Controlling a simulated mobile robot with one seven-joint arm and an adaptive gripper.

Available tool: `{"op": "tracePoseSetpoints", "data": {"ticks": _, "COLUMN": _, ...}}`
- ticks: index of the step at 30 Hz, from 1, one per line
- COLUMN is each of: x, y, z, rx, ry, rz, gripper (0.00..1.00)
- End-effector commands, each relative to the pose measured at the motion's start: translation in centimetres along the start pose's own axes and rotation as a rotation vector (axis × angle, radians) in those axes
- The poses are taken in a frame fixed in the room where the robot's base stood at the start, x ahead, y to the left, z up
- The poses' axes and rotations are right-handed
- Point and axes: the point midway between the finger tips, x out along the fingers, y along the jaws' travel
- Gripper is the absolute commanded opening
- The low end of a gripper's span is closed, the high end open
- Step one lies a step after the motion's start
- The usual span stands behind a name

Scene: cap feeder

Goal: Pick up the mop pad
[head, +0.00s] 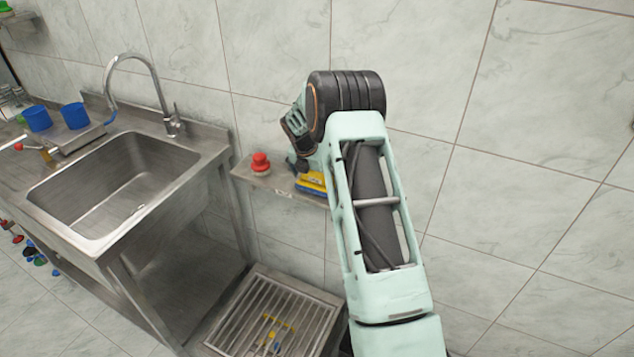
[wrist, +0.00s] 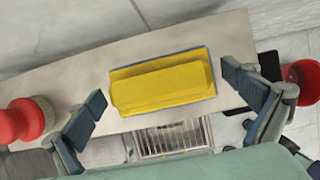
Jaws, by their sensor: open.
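The mop pad, a yellow block with a blue base (wrist: 163,85), lies on a narrow shelf (wrist: 70,80) in the wrist view. In the head view the mop pad (head: 312,181) shows on the small wall shelf (head: 262,179), partly hidden by my arm. My gripper (wrist: 163,92) is open and empty, with one finger to the left and one to the right of the pad, apart from it. In the head view my gripper (head: 302,163) is just above the pad, mostly hidden behind my wrist.
A red knob-like object (head: 261,163) stands on the shelf left of the pad. A steel sink (head: 115,188) is at the left with two blue cups (head: 75,116) beside it. A slatted metal grate (head: 270,315) lies below the shelf. A tiled wall is directly behind.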

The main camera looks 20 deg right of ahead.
Motion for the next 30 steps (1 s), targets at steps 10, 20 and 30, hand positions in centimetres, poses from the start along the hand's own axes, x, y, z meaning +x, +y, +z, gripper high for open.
{"op": "tracePoseSetpoints", "data": {"ticks": 10, "x": 0.2, "y": 0.0, "z": 0.0, "rx": 0.000, "ry": -0.001, "rz": 0.000, "gripper": 0.91}}
{"op": "tracePoseSetpoints", "data": {"ticks": 20, "x": 0.2, "y": 0.0, "z": 0.1, "rx": 0.000, "ry": -0.001, "rz": 0.001, "gripper": 0.67}}
{"op": "tracePoseSetpoints", "data": {"ticks": 30, "x": -0.9, "y": 0.0, "z": 0.6, "rx": 0.001, "ry": -0.003, "rz": 0.001, "gripper": 0.67}}
